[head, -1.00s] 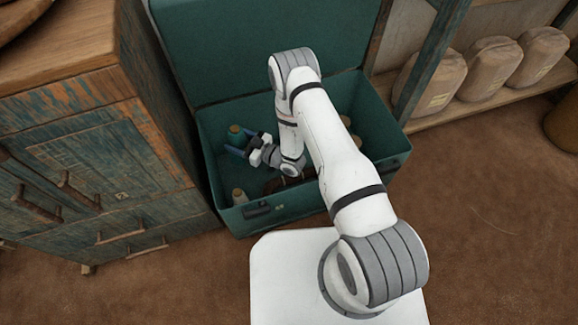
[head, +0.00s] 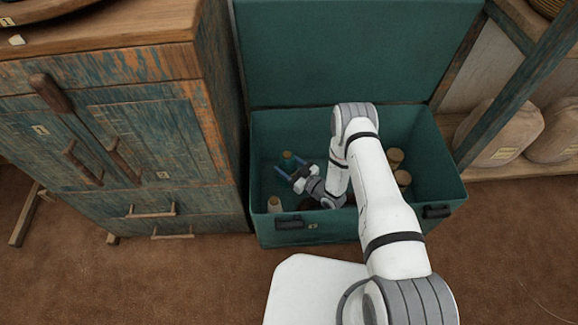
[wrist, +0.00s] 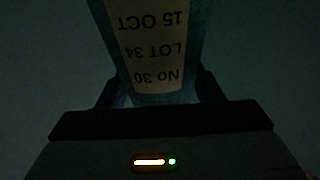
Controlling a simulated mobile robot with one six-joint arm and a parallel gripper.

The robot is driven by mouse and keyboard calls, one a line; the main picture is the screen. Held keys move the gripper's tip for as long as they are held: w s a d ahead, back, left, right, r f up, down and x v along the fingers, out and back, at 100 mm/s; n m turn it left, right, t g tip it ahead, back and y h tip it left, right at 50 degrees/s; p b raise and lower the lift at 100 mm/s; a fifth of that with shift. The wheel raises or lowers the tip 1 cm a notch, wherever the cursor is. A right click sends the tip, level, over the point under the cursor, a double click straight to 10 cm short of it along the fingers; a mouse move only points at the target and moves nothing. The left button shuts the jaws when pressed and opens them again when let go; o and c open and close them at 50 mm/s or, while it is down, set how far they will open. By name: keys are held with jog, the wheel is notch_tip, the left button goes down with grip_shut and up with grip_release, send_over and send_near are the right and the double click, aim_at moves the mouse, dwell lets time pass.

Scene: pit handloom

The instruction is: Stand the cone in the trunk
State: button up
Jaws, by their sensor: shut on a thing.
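The trunk (head: 357,232) is a dark green open box with its lid (head: 355,50) raised at the back.
A cream cone (head: 274,204) stands at the trunk's front left. Tan cones (head: 395,158) stand at the right, beyond my arm. A worn wooden cabinet (head: 120,140) is close on the left. Pale sacks (head: 505,130) sit on a low shelf at the right.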

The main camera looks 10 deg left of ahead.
jog(key=shift+f+b, duration=0.55)
jog(key=shift+f, duration=0.1)
jog(key=o, duration=1.1)
